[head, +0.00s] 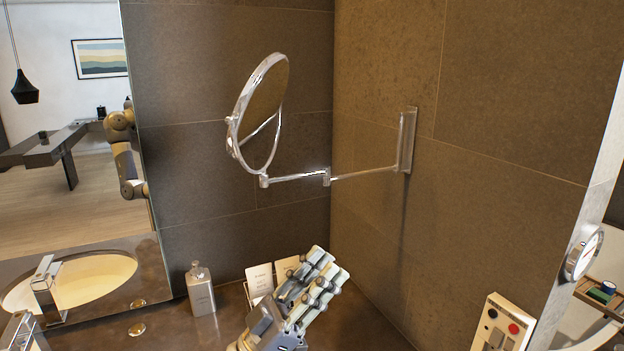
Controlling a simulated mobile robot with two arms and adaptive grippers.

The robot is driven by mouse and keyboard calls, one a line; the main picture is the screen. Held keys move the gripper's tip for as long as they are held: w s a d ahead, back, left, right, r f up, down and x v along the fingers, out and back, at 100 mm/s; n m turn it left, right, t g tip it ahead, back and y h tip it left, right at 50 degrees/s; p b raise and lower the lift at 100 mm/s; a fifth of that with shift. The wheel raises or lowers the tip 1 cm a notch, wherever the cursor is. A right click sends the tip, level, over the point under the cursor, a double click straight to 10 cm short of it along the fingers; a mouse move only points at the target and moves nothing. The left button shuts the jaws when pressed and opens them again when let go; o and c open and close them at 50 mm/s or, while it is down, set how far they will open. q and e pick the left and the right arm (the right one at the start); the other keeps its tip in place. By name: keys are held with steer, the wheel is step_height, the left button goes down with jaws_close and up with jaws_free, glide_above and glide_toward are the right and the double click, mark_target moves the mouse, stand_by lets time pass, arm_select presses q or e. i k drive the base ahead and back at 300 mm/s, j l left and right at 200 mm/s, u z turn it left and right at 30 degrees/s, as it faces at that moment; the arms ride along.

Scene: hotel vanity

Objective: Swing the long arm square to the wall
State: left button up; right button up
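A round chrome-rimmed mirror (262,115) hangs from a jointed wall arm in the head view. The arm's wall-side link (365,173) runs left from an upright chrome bracket (407,140) on the right wall to an elbow joint (326,177). A second link (295,178) continues left from the elbow to the mirror's foot. The two links look nearly in line, with a slight bend. My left gripper (325,273) is low in the middle, below the elbow and apart from the arm. Its finger opening is hard to make out. My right gripper is out of view.
A metal bottle (200,290) and small cards (260,281) stand on the dark counter near my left gripper. A basin (95,278) and tap (46,290) are at left. A switch box (502,325) is at lower right.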

mark_target(326, 179)
steer(key=k, duration=0.85)
